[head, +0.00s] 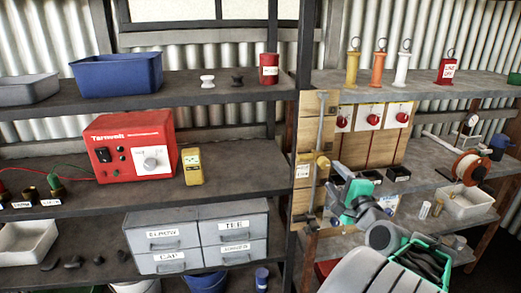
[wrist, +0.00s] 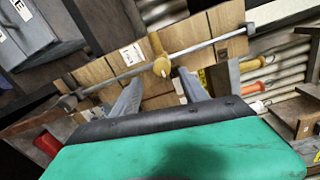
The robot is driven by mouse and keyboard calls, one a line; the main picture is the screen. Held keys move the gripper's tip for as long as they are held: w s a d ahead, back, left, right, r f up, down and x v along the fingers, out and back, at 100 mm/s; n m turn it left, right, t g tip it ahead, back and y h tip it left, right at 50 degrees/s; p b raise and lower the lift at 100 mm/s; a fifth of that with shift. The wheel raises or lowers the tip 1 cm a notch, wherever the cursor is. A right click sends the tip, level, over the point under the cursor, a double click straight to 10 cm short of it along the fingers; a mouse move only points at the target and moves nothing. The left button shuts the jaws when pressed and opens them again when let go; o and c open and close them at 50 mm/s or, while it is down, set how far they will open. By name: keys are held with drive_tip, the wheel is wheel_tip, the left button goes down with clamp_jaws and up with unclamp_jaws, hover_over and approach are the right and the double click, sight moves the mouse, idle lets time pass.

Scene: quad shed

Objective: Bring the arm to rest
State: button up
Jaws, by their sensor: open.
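My gripper (head: 338,182) is in front of the wooden board at the middle right in the head view, with the arm reaching up from the lower right. In the wrist view my gripper (wrist: 159,78) has its two grey fingers apart, with nothing held between them. A yellow knob (head: 321,161) sits on an upright metal rod (head: 320,125) on the board. In the wrist view the yellow knob (wrist: 158,54) lies just beyond the gap between the fingertips. I cannot tell exactly how far it is from them.
Left shelves hold a blue bin (head: 118,74), a red Tarnvolt box (head: 130,148), a yellow meter (head: 192,167) and grey drawers (head: 197,240). Right shelves hold tagged cylinders (head: 380,68), a cable reel (head: 469,168) and a white tray (head: 466,203). A post (head: 305,45) stands beside the board.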

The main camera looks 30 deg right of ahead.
drive_tip(key=w+a+f+n+g+y+p, duration=0.25)
drive_tip(key=a+n, duration=0.35)
drive_tip(key=a, duration=0.5)
drive_tip(key=w+a+f+n+g+y+p, duration=0.2)
drive_tip(key=a+f+n+g+y+p, duration=0.15)
drive_tip(key=a+n, duration=0.45)
drive_tip(key=s+a+f+n+g+h+p, duration=0.1)
drive_tip(key=s+a+n+g+p, duration=0.2)
drive_tip(key=s+a+n+g, duration=0.4)
drive_tip(key=s+a+n, duration=0.2)
drive_tip(key=s+a, duration=0.5)
drive_tip(key=shift+a+f+g, duration=0.15)
drive_tip(key=shift+a+g, duration=0.15)
drive_tip(key=shift+g, duration=0.1)
